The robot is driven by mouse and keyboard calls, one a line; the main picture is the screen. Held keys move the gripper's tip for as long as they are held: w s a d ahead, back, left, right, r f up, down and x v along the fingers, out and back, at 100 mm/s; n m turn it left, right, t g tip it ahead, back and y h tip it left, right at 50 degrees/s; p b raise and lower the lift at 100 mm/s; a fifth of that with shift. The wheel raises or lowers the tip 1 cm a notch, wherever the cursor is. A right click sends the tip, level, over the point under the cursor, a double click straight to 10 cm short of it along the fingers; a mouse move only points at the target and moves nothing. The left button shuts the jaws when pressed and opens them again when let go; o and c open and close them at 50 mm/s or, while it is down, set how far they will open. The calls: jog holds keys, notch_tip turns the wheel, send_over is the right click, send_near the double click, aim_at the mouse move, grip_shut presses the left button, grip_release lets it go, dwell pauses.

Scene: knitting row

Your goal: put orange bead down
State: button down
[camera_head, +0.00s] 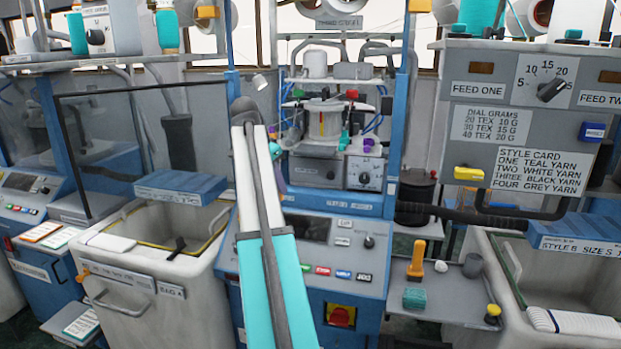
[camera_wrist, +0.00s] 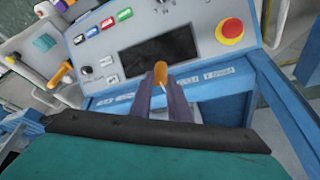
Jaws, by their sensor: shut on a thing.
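My gripper (camera_wrist: 161,86) shows in the wrist view with its two dark fingers shut on an orange bead (camera_wrist: 160,71). The bead sticks out a little past the fingertips, in front of the control panel (camera_wrist: 150,50) of the blue machine. I cannot tell how far it is from the panel. In the head view my arm reaches up across the middle machine, and the bead cannot be made out there.
The panel (camera_head: 325,238) carries a dark screen, coloured buttons and a red stop knob (camera_head: 341,316). A grey side shelf (camera_head: 452,288) at right holds an orange peg-like piece (camera_head: 416,262) and a teal block (camera_head: 414,298). Bins (camera_head: 150,285) stand on both sides.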

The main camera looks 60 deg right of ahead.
jog(key=s+d+p, duration=0.1)
jog(key=s+d, duration=0.1)
jog(key=d, duration=0.7)
jog(key=shift+d+p, duration=0.15)
jog(key=shift+p, duration=0.2)
jog(key=shift+s, duration=0.1)
jog(key=shift+s+d+p, duration=0.25)
jog(key=shift+d, duration=0.7)
jog(key=shift+s+d+p, duration=0.2)
jog(key=shift+d+p, duration=0.05)
jog(key=shift+d, duration=0.7)
jog(key=shift+s+d+f+p, duration=0.2)
jog(key=shift+d+f+p, duration=0.05)
jog(key=shift+f+p, duration=0.1)
jog(key=shift+f, duration=0.45)
jog(key=shift+f, duration=0.1)
jog(key=c, duration=1.7)
grip_release()
jog(key=shift+o, duration=0.2)
